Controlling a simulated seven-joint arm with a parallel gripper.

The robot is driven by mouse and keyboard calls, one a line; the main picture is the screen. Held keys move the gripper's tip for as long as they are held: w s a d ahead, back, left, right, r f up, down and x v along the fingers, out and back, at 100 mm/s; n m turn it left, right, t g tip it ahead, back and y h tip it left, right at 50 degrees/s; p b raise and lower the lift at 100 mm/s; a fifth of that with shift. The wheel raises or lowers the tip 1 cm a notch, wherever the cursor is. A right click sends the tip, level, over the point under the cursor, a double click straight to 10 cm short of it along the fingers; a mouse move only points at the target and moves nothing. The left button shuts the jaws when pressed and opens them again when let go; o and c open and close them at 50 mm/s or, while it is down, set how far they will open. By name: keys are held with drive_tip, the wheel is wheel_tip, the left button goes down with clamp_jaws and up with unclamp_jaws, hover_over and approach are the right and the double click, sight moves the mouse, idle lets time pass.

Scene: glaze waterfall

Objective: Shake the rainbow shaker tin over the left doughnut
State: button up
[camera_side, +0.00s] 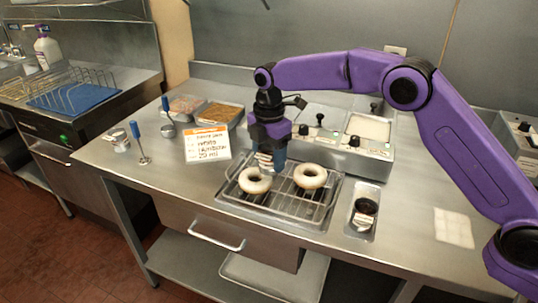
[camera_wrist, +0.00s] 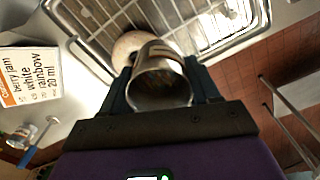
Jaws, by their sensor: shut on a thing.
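My gripper (camera_side: 270,150) is shut on a metal shaker tin (camera_wrist: 160,72), which sits between the two dark fingers in the wrist view. In the side view the tin (camera_side: 264,160) shows just above and behind the left doughnut (camera_side: 254,181). I cannot tell whether they touch, nor the tin's exact tilt. The left doughnut is pale-topped and lies on a wire rack (camera_side: 283,203). The right doughnut (camera_side: 310,176), also pale-topped, lies beside it. In the wrist view one doughnut (camera_wrist: 127,46) is partly hidden by the tin. No sprinkles can be made out on either doughnut.
An order card (camera_wrist: 28,75) reading "berry jam, white, rainbow, 20 ml" stands left of the rack. Behind are topping trays (camera_side: 220,113) and a unit with knobs (camera_side: 368,150). A dark-topped jar (camera_side: 364,210) sits in a right-hand well. Blue-handled tools (camera_side: 139,142) stand left.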

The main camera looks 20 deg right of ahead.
drive_tip(key=shift+r, duration=2.5)
